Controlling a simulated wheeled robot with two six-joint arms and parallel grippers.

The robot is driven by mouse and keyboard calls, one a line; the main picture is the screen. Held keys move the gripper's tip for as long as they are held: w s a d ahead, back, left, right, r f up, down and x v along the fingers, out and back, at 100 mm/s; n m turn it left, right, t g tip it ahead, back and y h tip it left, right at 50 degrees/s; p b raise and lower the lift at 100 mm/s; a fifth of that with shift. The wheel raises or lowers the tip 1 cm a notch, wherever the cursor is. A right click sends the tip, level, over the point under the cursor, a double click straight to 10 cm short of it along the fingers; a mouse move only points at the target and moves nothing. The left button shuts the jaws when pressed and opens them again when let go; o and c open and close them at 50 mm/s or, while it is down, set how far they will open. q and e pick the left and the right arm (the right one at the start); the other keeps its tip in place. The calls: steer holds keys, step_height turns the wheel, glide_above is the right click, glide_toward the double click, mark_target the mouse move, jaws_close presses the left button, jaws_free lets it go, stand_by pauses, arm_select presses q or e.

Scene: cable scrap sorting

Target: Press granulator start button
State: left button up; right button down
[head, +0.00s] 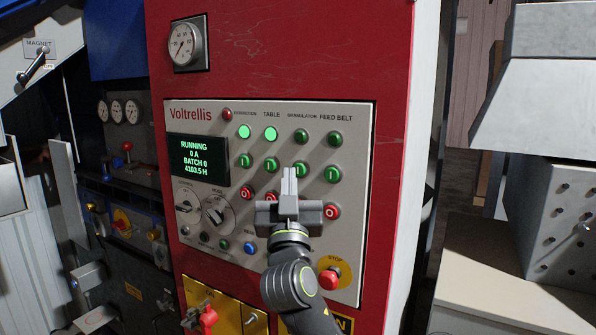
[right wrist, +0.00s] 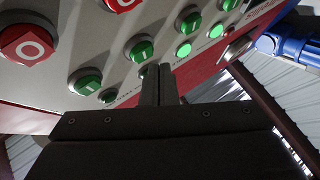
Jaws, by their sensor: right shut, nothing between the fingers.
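The granulator start button (head: 301,169) is a green push button in the granulator column of the Voltrellis panel (head: 355,120). It also shows in the right wrist view (right wrist: 140,49), just beyond the fingertips. The granulator lamp (head: 302,136) above it is dark green and unlit. My right gripper (head: 289,172) is shut and empty, its fingers pointing at the panel just left of the button in the head view. In the right wrist view, the fingertips (right wrist: 157,70) overlap the panel close to the button. I cannot tell whether they touch. My left gripper is not in view.
The extraction lamp (head: 244,132) and table lamp (head: 270,134) glow green. The display (head: 198,160) reads RUNNING, 0 A, BATCH 0. Nearby are the feed belt start button (head: 332,174), the feed belt's red button (head: 331,212) and a red STOP button (head: 330,278).

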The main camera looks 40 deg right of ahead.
steer(key=shift+d, duration=0.15)
stand_by(0.7)
steer(key=shift+w+d, duration=0.15)
steer(key=shift+d, duration=0.15)
steer(key=shift+w+d+b, duration=0.15)
steer(key=shift+d+b, duration=0.15)
steer(key=shift+d, duration=0.05)
stand_by(0.7)
steer(key=shift+a, duration=0.15)
steer(key=shift+s+a, duration=0.3)
steer(key=shift+a, duration=0.3)
steer(key=a, duration=0.1)
steer(key=s+a, duration=0.1)
steer(key=a, duration=0.1)
steer(key=s+a, duration=0.1)
steer(key=shift+a+b, duration=0.3)
steer(key=shift+a, duration=0.05)
